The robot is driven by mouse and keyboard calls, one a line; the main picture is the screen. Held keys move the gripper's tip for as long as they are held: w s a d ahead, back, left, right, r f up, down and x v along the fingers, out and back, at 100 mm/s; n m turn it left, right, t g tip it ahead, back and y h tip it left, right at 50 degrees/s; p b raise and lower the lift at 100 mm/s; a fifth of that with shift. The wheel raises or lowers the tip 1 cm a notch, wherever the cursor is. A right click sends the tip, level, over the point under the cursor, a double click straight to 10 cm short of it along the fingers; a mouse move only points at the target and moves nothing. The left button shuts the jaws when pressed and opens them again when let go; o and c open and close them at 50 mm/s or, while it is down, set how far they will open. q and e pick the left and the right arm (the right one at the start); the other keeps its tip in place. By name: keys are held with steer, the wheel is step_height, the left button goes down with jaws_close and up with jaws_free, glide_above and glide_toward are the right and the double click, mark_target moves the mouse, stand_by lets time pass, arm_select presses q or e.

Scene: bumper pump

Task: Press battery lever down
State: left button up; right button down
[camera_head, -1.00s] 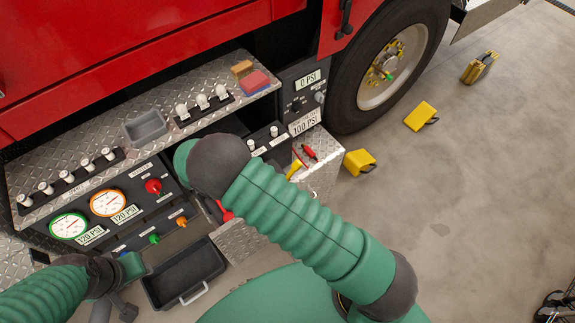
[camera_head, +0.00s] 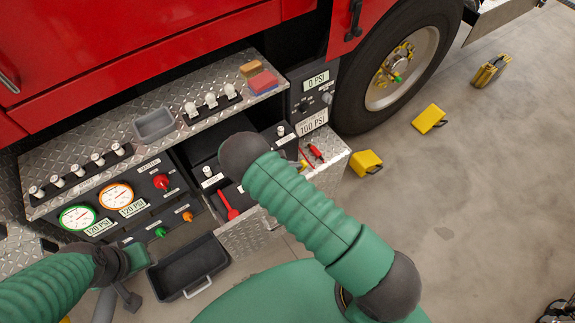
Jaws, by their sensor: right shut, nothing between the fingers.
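A red lever (camera_head: 228,205) stands out from the dark recess in the truck's pump panel, left of and below my right arm's dark joint. I cannot read a label that names it as the battery lever. A red round knob (camera_head: 161,181) sits on the panel to its left. My right arm reaches across the recess. Its gripper is shut and empty, mostly hidden behind the dark joint, so I cannot tell whether it touches anything. My left arm ends at the lower left, by the black tray; its fingers are not clear.
Two gauges (camera_head: 77,217) (camera_head: 115,196) and small green and orange valves are on the panel. A black tray (camera_head: 190,267) is below. A grey bin (camera_head: 154,124) and several white-topped switches are on the metal ledge. Yellow blocks (camera_head: 367,162) lie on open floor at right.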

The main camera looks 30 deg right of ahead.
arm_select(q)
steer(key=shift+a, duration=0.35)
arm_select(e)
steer(key=shift+a, duration=0.2)
steer(key=shift+d, duration=0.1)
